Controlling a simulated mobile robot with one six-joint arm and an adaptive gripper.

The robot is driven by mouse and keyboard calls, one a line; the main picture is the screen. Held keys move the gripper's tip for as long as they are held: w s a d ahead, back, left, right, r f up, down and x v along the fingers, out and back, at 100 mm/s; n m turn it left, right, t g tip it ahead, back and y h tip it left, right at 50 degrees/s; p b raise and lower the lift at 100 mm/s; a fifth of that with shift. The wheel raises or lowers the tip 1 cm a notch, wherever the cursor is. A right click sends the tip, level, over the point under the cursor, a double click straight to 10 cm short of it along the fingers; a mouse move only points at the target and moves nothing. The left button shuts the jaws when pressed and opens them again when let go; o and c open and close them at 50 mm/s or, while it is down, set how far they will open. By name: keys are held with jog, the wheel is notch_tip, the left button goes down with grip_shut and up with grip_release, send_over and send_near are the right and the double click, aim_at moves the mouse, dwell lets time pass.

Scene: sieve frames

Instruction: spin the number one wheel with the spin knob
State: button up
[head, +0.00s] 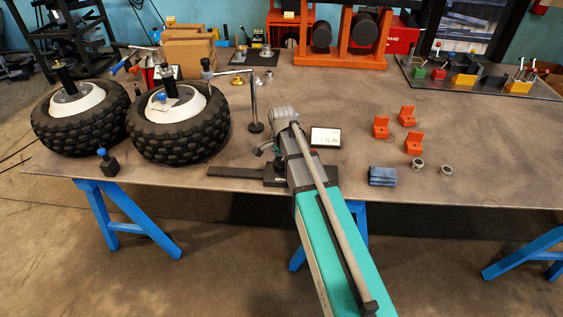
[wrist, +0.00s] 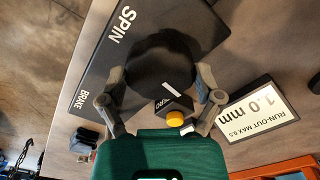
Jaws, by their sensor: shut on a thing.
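In the wrist view the spin knob (wrist: 160,62) is a round, dark knob with a short white mark on its edge. My gripper (wrist: 161,82) has its two fingers on either side of the knob and is shut on it. The knob stands over a black plate (wrist: 128,22) lettered SPIN and BRAKE. In the head view the plate (head: 235,171) shows to the left of my arm, which hides the knob and fingers. Two black-tyred wheels with white hubs, a left wheel (head: 55,131) and a right wheel (head: 180,141), stand at the table's left. I cannot tell which is number one.
A run-out display (wrist: 257,108) reads 1.0 mm, max 0.5; it also shows in the head view (head: 325,137). A yellow button (wrist: 175,118) is near my fingers. Orange brackets (head: 381,127) and a blue block (head: 382,176) lie right of my arm. A post (head: 254,105) stands left.

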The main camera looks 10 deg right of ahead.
jog(key=m, duration=1.2)
dwell(0.4)
jog(key=o, duration=0.9)
